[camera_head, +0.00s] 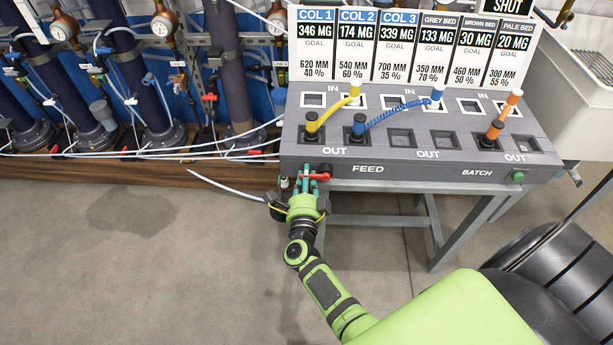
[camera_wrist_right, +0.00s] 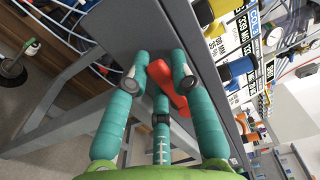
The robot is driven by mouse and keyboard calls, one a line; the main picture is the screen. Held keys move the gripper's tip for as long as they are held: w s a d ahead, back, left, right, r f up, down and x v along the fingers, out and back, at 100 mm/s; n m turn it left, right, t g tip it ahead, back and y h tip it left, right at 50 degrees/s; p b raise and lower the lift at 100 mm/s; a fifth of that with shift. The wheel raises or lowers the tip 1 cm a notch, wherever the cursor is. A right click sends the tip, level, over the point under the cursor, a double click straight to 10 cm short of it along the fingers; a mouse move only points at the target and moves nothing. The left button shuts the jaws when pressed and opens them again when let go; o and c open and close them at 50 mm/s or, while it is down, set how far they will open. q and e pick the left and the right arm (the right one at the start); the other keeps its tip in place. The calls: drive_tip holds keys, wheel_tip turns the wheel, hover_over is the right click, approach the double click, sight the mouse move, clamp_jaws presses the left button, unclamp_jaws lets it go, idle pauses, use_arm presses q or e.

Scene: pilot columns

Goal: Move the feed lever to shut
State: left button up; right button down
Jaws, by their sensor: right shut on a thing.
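The red feed lever (camera_head: 321,176) is on the front face of the grey console, just left of the word FEED. My right gripper (camera_head: 308,178), with teal fingers on a green arm, is shut on it at the console's left front. In the right wrist view the red lever (camera_wrist_right: 168,88) shows between the three teal fingers (camera_wrist_right: 160,72). Part of the lever is hidden by the fingers. A sign reading SHUT (camera_head: 508,5) is cut off at the top edge of the head view. My left gripper is not in view.
The console (camera_head: 420,168) carries yellow, blue and orange plugs in sockets, and goal cards (camera_head: 405,45) stand behind. A green button (camera_head: 518,177) is at its right front. Dark columns (camera_head: 235,80) with tubing stand back left. The floor (camera_head: 130,250) at front left is clear.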

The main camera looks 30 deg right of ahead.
drive_tip(key=c, duration=1)
unclamp_jaws()
drive_tip(key=shift+c, duration=0.2)
drive_tip(key=shift+s, duration=0.1)
